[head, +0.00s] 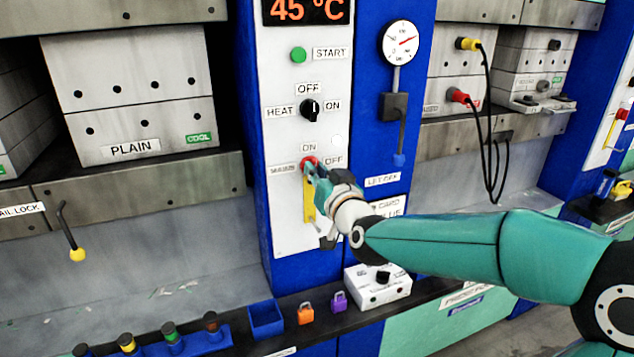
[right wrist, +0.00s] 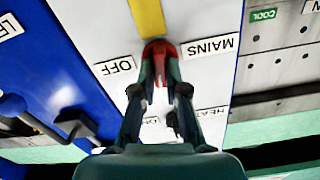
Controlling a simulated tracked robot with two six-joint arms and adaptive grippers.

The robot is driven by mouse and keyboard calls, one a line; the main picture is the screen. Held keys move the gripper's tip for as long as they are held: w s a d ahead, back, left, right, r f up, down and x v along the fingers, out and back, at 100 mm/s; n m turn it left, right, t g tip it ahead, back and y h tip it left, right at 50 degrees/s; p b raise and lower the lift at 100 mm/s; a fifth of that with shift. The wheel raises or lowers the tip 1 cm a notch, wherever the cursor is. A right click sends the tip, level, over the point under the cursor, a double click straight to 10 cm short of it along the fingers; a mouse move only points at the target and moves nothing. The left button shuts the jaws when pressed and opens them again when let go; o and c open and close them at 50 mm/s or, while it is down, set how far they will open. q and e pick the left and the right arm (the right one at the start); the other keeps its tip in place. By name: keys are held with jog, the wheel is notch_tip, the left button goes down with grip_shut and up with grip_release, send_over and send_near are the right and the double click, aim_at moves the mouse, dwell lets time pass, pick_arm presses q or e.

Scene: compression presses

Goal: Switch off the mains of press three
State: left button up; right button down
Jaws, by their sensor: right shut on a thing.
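The red mains switch (head: 309,161) is on the white control panel (head: 284,215), with MAINS to its left, ON above and OFF to its right. My right gripper (head: 312,172) is at this switch and covers part of it. In the right wrist view the panel appears upside down. There the right gripper (right wrist: 160,92) has its two fingers closed on the red mains switch (right wrist: 160,50), between the MAINS label (right wrist: 208,47) and the OFF label (right wrist: 116,66). The fingers hide the switch's end, so its exact setting is hard to tell. No press number shows. My left gripper is out of view.
Above are a 45 °C display (head: 306,10), a green START button (head: 299,55) and a black heat knob (head: 309,110).

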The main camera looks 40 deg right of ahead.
jog(key=shift+d+f+m+b, duration=0.1)
jog(key=shift+f+m+b, duration=0.1)
jog(key=shift+m+b, duration=3.1)
jog(key=shift+f+m+b, duration=0.15)
jog(key=shift+m+b, duration=1.95)
jog(key=shift+m, duration=2.4)
jog(key=c, duration=1.2)
grip_release()
jog(key=shift+d, duration=0.1)
jog(key=shift+s+r, duration=0.1)
